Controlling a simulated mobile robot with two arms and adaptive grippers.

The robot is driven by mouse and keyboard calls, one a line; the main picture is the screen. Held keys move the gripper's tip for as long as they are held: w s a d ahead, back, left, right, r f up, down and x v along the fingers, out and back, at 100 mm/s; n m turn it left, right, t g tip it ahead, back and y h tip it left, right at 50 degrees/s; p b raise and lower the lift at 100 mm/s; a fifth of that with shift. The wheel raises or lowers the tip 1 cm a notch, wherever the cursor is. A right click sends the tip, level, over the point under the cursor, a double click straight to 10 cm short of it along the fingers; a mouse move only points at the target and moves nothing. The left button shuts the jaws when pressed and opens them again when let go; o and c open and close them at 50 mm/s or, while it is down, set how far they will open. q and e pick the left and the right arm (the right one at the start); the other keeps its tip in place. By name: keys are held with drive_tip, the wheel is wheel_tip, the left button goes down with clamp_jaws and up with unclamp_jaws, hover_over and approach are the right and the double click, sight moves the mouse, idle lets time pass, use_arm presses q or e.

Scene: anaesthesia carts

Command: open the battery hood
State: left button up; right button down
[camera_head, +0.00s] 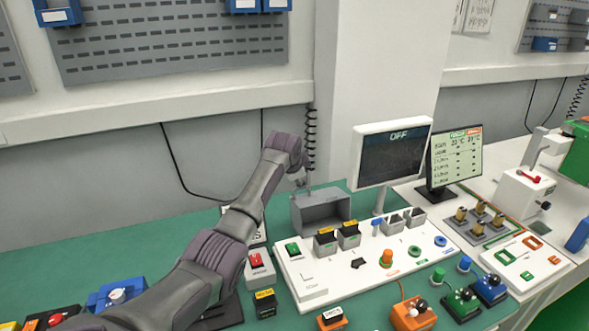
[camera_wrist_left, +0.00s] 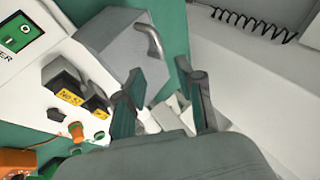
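The battery hood (camera_head: 320,212) is a grey box-like cover on the white panel at the back. Its grey side face (camera_wrist_left: 115,45) and a curved metal handle (camera_wrist_left: 152,38) show in the left wrist view. My left gripper (camera_wrist_left: 168,78) is open, its two fingers apart with nothing held between them. The handle lies just beyond the fingertips, nearer the left finger, and I see no clear contact. In the head view my left arm reaches over the table to the hood's back left, and its fingers are mostly hidden. My right gripper is not in view.
Two dark batteries with yellow labels (camera_head: 349,236) stand in front of the hood. A monitor reading OFF (camera_head: 392,155) stands to the right. The grey wall (camera_wrist_left: 255,75) and a coiled black cable (camera_head: 311,140) are close behind. Knobs and coloured blocks crowd the front.

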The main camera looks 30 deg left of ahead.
use_arm(q)
drive_tip(key=v, duration=0.7)
